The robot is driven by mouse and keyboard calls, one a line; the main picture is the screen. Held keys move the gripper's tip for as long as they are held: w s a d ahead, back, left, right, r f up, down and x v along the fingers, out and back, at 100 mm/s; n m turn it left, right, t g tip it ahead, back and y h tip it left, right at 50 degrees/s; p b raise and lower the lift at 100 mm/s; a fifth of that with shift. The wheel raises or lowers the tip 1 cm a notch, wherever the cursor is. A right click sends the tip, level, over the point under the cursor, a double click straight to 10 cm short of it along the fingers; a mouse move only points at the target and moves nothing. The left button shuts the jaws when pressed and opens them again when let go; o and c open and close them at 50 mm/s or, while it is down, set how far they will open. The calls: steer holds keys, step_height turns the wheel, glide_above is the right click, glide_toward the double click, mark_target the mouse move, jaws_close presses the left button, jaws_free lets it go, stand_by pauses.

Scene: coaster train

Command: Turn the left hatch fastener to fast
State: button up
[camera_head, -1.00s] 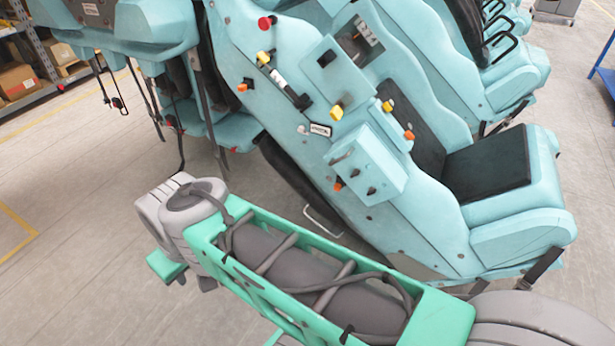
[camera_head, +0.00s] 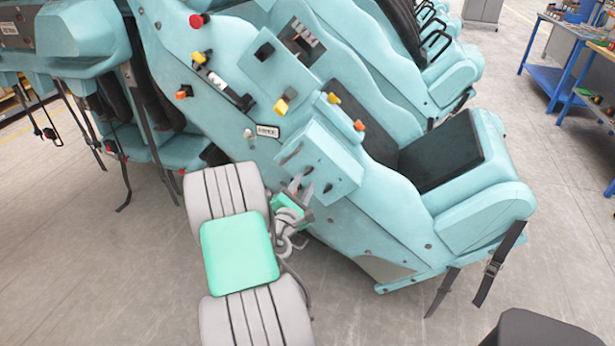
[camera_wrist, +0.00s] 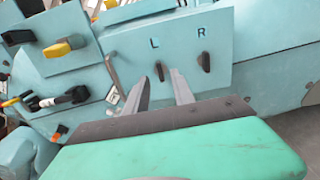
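The left hatch fastener (camera_wrist: 160,71) is a small dark handle under the letter L on a pale teal panel (camera_wrist: 180,40). It stands nearly upright in the wrist view. The right fastener (camera_wrist: 206,61), under the R, is a similar upright dark handle. My gripper (camera_wrist: 159,79) is open, its two grey fingers apart and pointing at the panel. In the wrist view the left fastener shows between the fingertips; whether they reach around it cannot be told.
A yellow knob (camera_wrist: 57,49) and a black knob (camera_wrist: 18,37) sit left of the panel. A red button (camera_head: 199,20) and orange and yellow knobs lie higher on the train body. A seat (camera_head: 440,160) stands to the right. Open floor lies at the lower left.

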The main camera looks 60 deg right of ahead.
mark_target(309, 173)
steer(key=d, duration=0.3)
steer(key=d+p, duration=0.1)
steer(key=d, duration=0.1)
steer(key=shift+w, duration=0.4)
steer(key=shift+c, duration=0.2)
jaws_close()
